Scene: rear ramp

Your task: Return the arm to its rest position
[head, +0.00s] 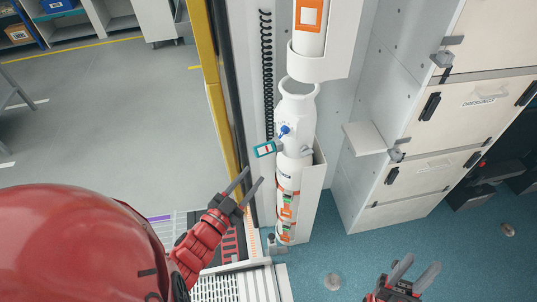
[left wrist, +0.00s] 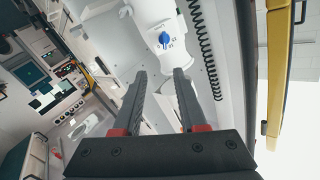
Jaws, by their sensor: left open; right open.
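My left gripper (head: 244,187) comes in from the lower left in the head view. Its two grey fingers are apart and nothing is between them. It is just left of the white cylinder (head: 290,185) and appears apart from it. In the left wrist view, the same open fingers (left wrist: 167,82) point toward a white surface with a blue knob (left wrist: 164,39). My right gripper (head: 412,272) is at the bottom right of the head view, open and empty above the blue floor.
A yellow-edged door frame (head: 222,130) stands left of the cylinder. White cabinets with drawers (head: 425,160) stand at the right, with a small shelf (head: 364,138) sticking out. A black coiled cord (head: 266,75) hangs by the cylinder.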

